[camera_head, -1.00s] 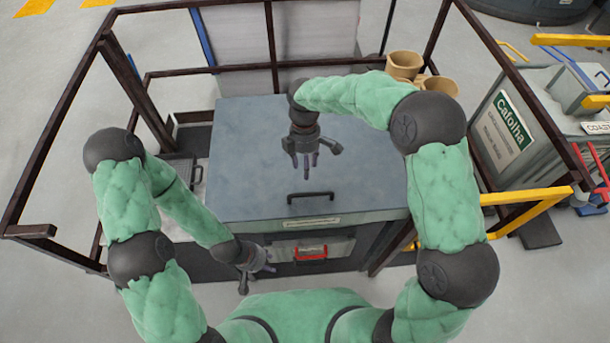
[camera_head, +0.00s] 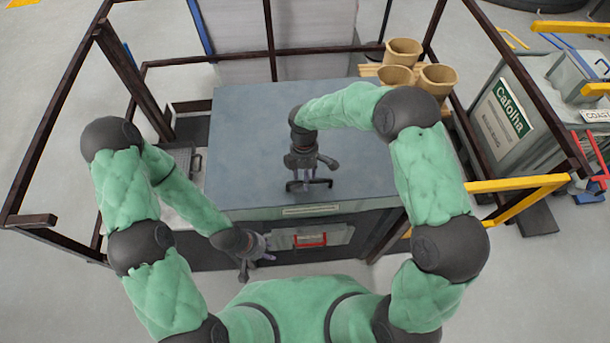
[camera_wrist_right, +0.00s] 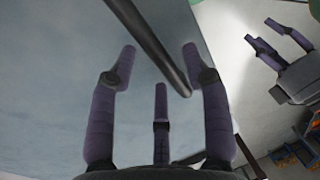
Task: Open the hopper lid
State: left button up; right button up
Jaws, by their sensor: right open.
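The hopper lid (camera_head: 250,135) is a flat blue-grey panel lying closed on top of the hopper box. Its black bar handle (camera_head: 322,183) is near the front edge, and it crosses the right wrist view as a dark bar (camera_wrist_right: 152,42). My right gripper (camera_head: 306,182) is over the handle. Its purple fingers (camera_wrist_right: 160,75) are open, with the bar running between and beyond their tips; I cannot tell whether they touch it. My left gripper (camera_head: 254,262) hangs low in front of the hopper, away from the lid; it also shows in the right wrist view (camera_wrist_right: 272,58), with fingers spread and empty.
A dark metal railing (camera_head: 60,125) surrounds the hopper. A red-handled front panel (camera_head: 310,239) sits below the lid. Tan buckets (camera_head: 403,52) stand behind right. A yellow rail (camera_head: 515,184) and a grey Cafolha bin (camera_head: 505,115) are at right.

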jog(key=shift+r, duration=0.1)
grip_shut()
